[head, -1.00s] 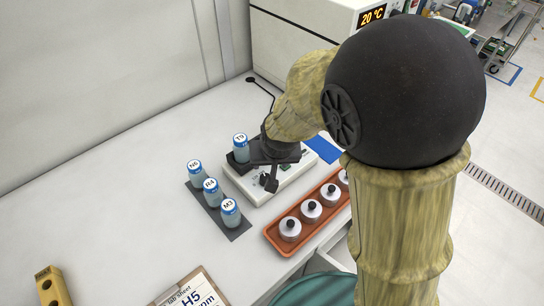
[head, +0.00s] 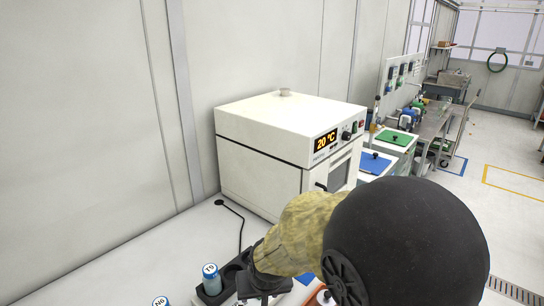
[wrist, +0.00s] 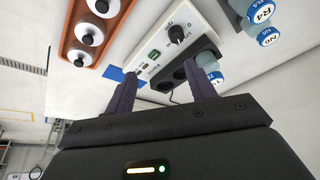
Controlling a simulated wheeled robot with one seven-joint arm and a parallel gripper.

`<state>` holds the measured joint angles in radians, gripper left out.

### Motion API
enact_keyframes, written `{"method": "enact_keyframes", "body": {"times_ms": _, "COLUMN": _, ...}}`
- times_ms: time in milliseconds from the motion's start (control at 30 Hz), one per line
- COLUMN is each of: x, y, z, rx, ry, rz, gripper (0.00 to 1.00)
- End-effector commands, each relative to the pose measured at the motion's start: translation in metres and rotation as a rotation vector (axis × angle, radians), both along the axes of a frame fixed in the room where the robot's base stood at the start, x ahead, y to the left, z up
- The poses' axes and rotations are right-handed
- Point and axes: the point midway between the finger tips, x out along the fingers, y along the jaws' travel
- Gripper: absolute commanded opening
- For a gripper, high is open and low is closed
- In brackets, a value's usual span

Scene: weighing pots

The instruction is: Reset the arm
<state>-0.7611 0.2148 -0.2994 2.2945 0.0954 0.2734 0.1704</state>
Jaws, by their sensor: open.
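My gripper (wrist: 160,92) is open, with both dark fingers apart and no object between them in the wrist view. In the head view my gripper (head: 262,286) is near the bottom edge, just right of a blue-capped pot labelled T9 (head: 211,280); its fingertips are cut off or hidden there. The pot T9 stands at the black holder of a white device (wrist: 165,30) with a knob. In the wrist view a pot (wrist: 207,60) at that holder shows just beyond the right finger.
A white oven (head: 275,140) reading 20 °C stands behind my arm. Blue-capped pots R4 (wrist: 263,12) and N6 (wrist: 267,37) stand on the bench. A pale wall lies behind the bench.

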Motion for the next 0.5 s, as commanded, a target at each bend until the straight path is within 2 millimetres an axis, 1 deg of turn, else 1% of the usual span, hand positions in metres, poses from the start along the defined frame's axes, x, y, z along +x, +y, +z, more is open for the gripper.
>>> {"method": "enact_keyframes", "body": {"times_ms": 33, "x": -0.001, "y": -0.018, "z": 0.004, "rx": -0.002, "ry": 0.009, "rz": -0.025, "gripper": 0.55}}
{"method": "enact_keyframes", "body": {"times_ms": 200, "x": -0.011, "y": -0.069, "z": 0.008, "rx": -0.018, "ry": 0.044, "rz": -0.085, "gripper": 0.55}}
{"method": "enact_keyframes", "body": {"times_ms": 367, "x": -0.027, "y": -0.113, "z": 0.012, "rx": -0.033, "ry": 0.071, "rz": -0.137, "gripper": 0.55}}
{"method": "enact_keyframes", "body": {"times_ms": 500, "x": -0.046, "y": -0.148, "z": 0.015, "rx": -0.048, "ry": 0.096, "rz": -0.180, "gripper": 0.55}}
